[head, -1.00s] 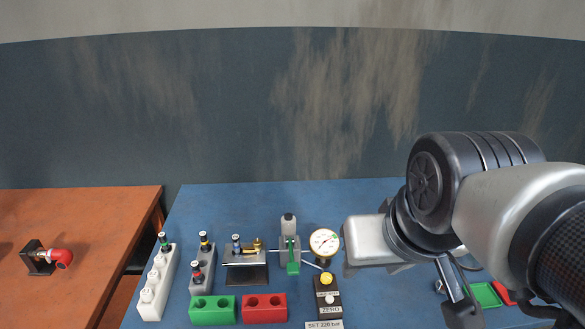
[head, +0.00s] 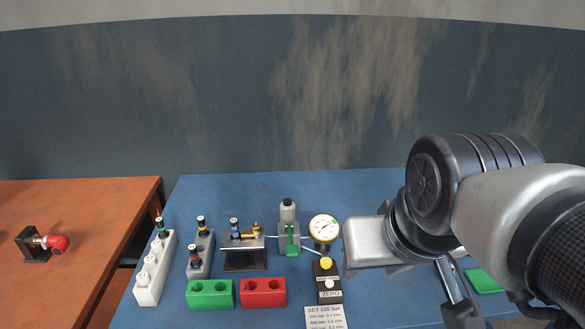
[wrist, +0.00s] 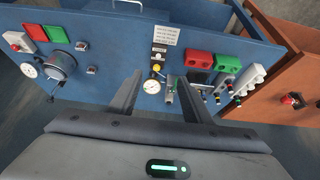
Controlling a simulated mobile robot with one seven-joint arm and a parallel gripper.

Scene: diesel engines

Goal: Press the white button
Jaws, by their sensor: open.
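The white button (head: 329,283) is a small round cap on a dark box, between a yellow knob (head: 326,263) and a ZERO label (head: 330,294).
A pressure gauge (head: 324,228) and a grey pump with a green lever (head: 291,240) stand behind the box. A printed card (head: 326,316) lies in front. Green (head: 210,293) and red (head: 263,292) blocks sit left. The blue table (head: 385,300) is bare just right of the box.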

